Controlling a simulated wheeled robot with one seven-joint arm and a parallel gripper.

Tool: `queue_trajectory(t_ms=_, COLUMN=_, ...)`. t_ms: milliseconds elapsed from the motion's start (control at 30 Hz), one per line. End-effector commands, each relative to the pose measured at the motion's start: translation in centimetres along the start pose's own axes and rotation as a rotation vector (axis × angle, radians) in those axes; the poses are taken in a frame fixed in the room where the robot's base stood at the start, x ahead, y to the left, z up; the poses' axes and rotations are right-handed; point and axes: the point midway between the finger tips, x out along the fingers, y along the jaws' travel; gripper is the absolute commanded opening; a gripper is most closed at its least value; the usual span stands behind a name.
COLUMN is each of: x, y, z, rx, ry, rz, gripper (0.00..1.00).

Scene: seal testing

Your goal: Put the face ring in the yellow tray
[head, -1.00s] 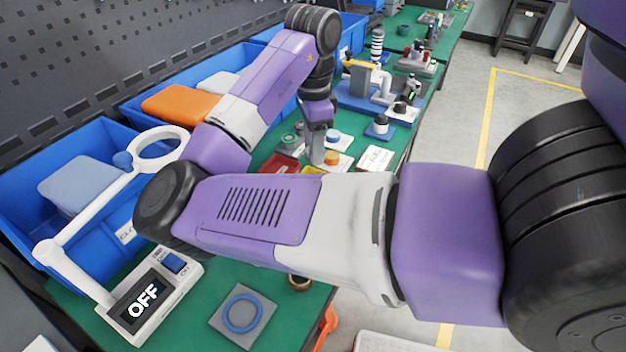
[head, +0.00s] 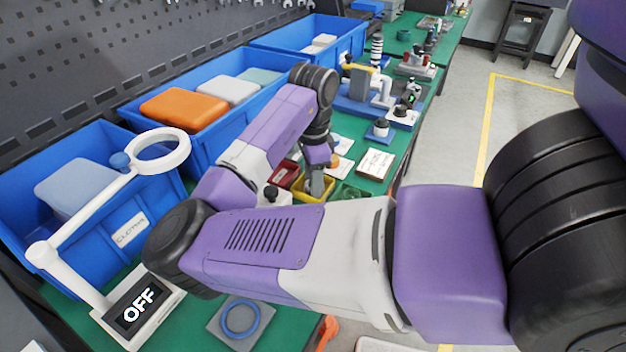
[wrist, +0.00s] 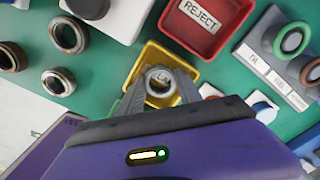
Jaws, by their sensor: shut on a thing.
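My gripper (wrist: 160,92) is shut on a light grey ring, the face ring (wrist: 153,86), which shows between its two fingers in the wrist view. The ring is over the yellow tray (wrist: 188,67); dark lettering shows within its opening. I cannot tell how high above the tray floor it is. In the head view the yellow tray (head: 328,187) is partly hidden behind my gripper (head: 317,192), and the ring cannot be made out.
A red tray (wrist: 232,44) labelled REJECT adjoins the yellow one. A grey block with a green ring (wrist: 292,40) stands at right. A white lamp (head: 70,235) and blue bins (head: 105,235) flank my arm.

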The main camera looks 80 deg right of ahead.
Motion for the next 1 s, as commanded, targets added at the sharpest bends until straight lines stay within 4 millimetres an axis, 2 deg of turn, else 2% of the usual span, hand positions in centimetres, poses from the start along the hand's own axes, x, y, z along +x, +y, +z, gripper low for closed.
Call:
queue_trajectory(t_ms=100, x=0.3, y=0.0, z=0.0, rx=0.0, ry=0.0, rz=0.0, gripper=0.0)
queue_trajectory(t_ms=133, x=0.3, y=0.0, z=0.0, rx=0.0, ry=0.0, rz=0.0, gripper=0.43)
queue_trajectory(t_ms=167, x=0.2, y=0.0, z=0.0, rx=0.0, ry=0.0, rz=0.0, gripper=0.49)
queue_trajectory(t_ms=567, x=-0.3, y=0.0, z=0.0, rx=0.0, ry=0.0, rz=-0.001, gripper=0.51)
queue_trajectory(t_ms=667, x=-1.4, y=-0.1, z=0.0, rx=0.0, ry=0.001, rz=-0.002, gripper=0.51)
queue_trajectory(t_ms=1000, x=-8.3, y=-0.1, z=0.0, rx=0.001, ry=0.0, rz=-0.003, gripper=0.51)
